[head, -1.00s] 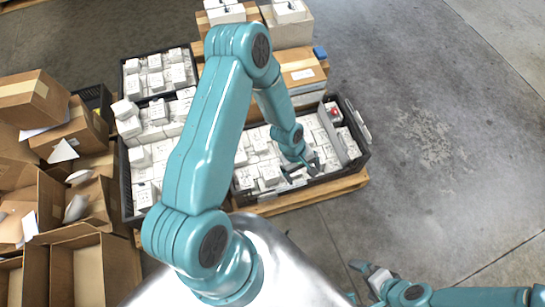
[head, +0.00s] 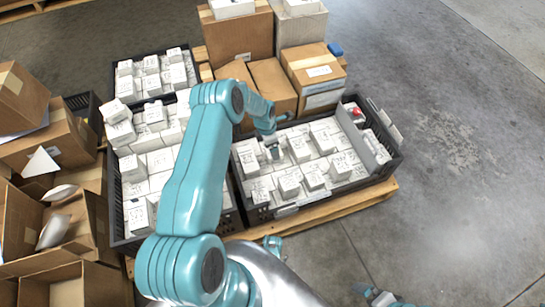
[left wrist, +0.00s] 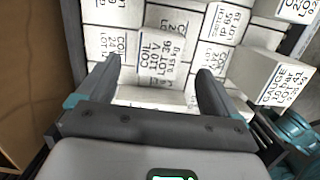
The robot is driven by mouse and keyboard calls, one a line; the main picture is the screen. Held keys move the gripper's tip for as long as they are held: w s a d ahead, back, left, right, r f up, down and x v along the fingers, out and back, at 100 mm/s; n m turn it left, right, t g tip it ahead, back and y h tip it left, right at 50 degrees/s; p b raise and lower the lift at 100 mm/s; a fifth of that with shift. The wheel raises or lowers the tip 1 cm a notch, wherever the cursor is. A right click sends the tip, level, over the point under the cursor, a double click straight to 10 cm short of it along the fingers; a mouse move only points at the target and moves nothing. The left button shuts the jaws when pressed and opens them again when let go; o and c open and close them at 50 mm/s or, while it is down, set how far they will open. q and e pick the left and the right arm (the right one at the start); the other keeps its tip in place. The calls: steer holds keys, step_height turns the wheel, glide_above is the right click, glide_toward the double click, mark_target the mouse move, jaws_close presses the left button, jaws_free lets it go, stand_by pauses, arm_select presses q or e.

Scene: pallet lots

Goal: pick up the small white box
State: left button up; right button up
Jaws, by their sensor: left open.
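Small white boxes with black print fill a dark crate (head: 262,214) on a wooden pallet in the head view. My left gripper (head: 275,148) is over the left back part of this crate, low among the boxes. In the left wrist view the left gripper (left wrist: 157,72) is open, with a white box (left wrist: 163,45) marked "COIL 110 V LOT 36" between and just beyond its fingertips. I cannot see contact with it. Which box the task means is not clear, as many look alike. My right gripper (head: 374,296) shows only partly at the bottom edge.
Other crates of white boxes stand to the left, one with a visible rim (head: 116,190). Brown cartons (head: 316,68) stand behind the crate. Open cartons (head: 70,228) are at the far left. The concrete floor (head: 455,180) on the right is clear.

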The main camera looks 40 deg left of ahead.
arm_select(q)
steer(key=shift+w+d+f, duration=0.1)
steer(key=shift+w+f, duration=0.05)
steer(key=shift+f, duration=0.6)
steer(key=f+b, duration=0.2)
steer(key=f, duration=0.1)
steer(key=f+b, duration=0.1)
steer(key=f, duration=0.1)
steer(key=shift+w+f, duration=0.15)
steer(key=shift+w, duration=0.15)
arm_select(e)
steer(key=f, duration=0.2)
steer(key=w+d+f, duration=0.1)
steer(key=shift+d+f, duration=0.1)
arm_select(q)
steer(key=shift+d, duration=0.1)
steer(key=c, duration=1.1)
